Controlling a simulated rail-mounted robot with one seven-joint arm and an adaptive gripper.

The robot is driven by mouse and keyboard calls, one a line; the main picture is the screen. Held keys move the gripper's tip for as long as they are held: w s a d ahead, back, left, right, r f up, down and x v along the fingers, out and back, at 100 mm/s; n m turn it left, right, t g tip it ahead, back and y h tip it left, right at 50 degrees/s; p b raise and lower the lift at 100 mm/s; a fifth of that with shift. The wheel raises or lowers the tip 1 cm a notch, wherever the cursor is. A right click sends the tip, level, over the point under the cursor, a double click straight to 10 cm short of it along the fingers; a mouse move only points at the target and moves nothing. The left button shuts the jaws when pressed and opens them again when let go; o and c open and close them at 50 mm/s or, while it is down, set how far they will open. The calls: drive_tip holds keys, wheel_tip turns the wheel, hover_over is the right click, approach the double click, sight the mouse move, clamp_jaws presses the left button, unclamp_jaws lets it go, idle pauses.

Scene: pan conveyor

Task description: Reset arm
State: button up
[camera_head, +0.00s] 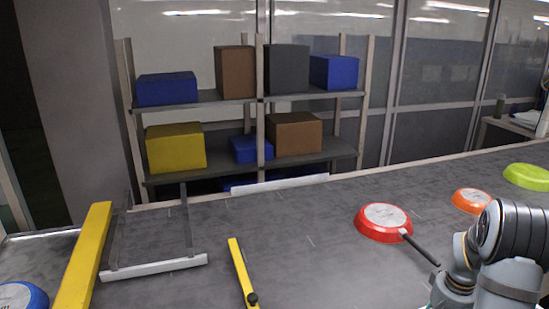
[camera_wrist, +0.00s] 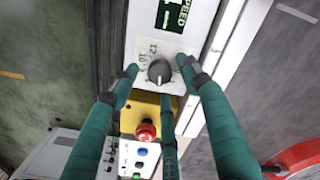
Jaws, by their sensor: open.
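My gripper (camera_wrist: 157,78) shows in the wrist view with teal fingers and dark tips. It is open, its fingers spread around a dark round knob (camera_wrist: 160,71) on a white panel (camera_wrist: 187,20). The panel has a green display reading "SPEED" and numbers beside the knob. I cannot tell whether the tips touch the knob. In the head view my arm stands at the lower right, and the gripper is out of sight there.
A red emergency button (camera_wrist: 146,131) on a yellow box and a button panel (camera_wrist: 132,160) lie below the knob. On the conveyor (camera_head: 315,235) are a red pan (camera_head: 383,221), an orange pan (camera_head: 471,201), a green pan (camera_head: 528,177) and a blue pan (camera_head: 22,296). A shelf (camera_head: 225,165) holds boxes behind.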

wheel_tip(320, 180, up, 11)
wheel_tip(320, 180, down, 12)
drive_tip(key=shift+s+r, duration=0.15)
drive_tip(key=shift+f+p, duration=0.3)
drive_tip(key=shift+p, duration=0.05)
drive_tip(key=shift+r+n+p, duration=0.1)
drive_tip(key=shift+n+p, duration=0.4)
drive_tip(key=shift+n, duration=0.5)
drive_tip(key=n+p, duration=0.1)
drive_tip(key=n, duration=0.2)
drive_tip(key=shift+r+p, duration=0.1)
drive_tip(key=shift+p, duration=0.25)
drive_tip(key=n+p, duration=0.1)
drive_tip(key=n, duration=0.2)
drive_tip(key=shift+p, duration=0.4)
drive_tip(key=n+p, duration=0.4)
drive_tip(key=n, duration=0.3)
drive_tip(key=shift+w+r+n, duration=0.25)
drive_tip(key=shift+n, duration=0.25)
drive_tip(key=shift+s+r, duration=0.15)
drive_tip(key=shift+r, duration=1.8)
